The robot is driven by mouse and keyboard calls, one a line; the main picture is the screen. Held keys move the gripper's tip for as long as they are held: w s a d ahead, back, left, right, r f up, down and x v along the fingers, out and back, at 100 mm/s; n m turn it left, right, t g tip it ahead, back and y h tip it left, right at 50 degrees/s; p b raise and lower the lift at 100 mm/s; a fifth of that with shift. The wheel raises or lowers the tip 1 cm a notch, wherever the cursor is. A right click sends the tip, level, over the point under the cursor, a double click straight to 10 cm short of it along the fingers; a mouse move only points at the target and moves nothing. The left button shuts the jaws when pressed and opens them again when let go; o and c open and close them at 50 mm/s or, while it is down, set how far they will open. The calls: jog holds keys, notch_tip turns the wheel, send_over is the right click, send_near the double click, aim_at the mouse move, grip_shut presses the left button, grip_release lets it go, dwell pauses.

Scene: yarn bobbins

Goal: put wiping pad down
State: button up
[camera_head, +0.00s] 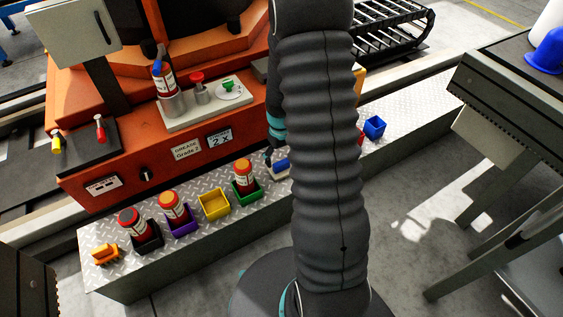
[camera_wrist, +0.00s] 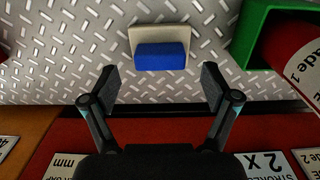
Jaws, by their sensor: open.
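The wiping pad has a blue block-shaped grip (camera_wrist: 160,56) on a pale flat base (camera_wrist: 160,34). In the wrist view it lies on the metal diamond plate, at top centre. In the head view the wiping pad (camera_head: 281,169) shows just left of my arm. My gripper (camera_wrist: 159,80) is open and empty. Its two fingers are spread to either side of the pad's near edge in the wrist view, and neither appears to touch it. In the head view my gripper is mostly hidden by my arm.
A green bin (camera_wrist: 247,38) with a red can (camera_wrist: 296,62) stands close at the right in the wrist view. In the head view, a yellow bin (camera_head: 214,204) is empty, a blue bin (camera_head: 375,127) stands right of my arm. The orange machine (camera_head: 130,170) borders the plate.

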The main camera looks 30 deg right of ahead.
notch_tip(320, 180, up, 8)
notch_tip(320, 180, up, 8)
jog(key=t, duration=0.1)
send_over(281, 163)
jog(key=s+a, duration=0.2)
jog(key=a, duration=0.1)
jog(key=s+a+r+t, duration=0.2)
jog(key=s+a+r, duration=0.3)
jog(key=s+r, duration=0.3)
jog(key=s+a+r+t, duration=0.2)
jog(key=s+a+r, duration=0.4)
jog(key=s, duration=0.5)
notch_tip(281, 163, up, 3)
jog(key=shift+a+f+t+p, duration=0.15)
jog(key=shift+t+p, duration=0.15)
jog(key=shift+p, duration=0.05)
